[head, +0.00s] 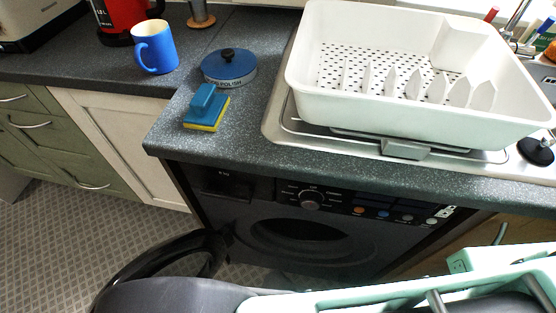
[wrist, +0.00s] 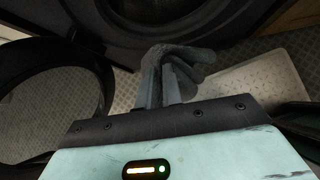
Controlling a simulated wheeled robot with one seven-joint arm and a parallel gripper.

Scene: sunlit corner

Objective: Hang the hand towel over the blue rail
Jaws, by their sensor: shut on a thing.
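In the wrist view, my gripper (wrist: 163,82) is shut on a grey, folded cloth, which looks like the hand towel (wrist: 185,56). The towel bunches over and beyond the fingertips, and its folds hang to the right. The fingers hide part of it. My gripper and the towel are low, close in front of the dark washing machine opening. The head view shows neither the towel nor the fingertips. No blue rail shows in either view.
The black washing machine (head: 300,225) has its round door (head: 165,262) swung open; the door ring (wrist: 100,85) is left of my gripper. A pale flat panel (wrist: 265,78) lies to the right. The worktop (head: 240,140) holds a white dish rack (head: 410,115), sponge, tin and blue mug (head: 155,47).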

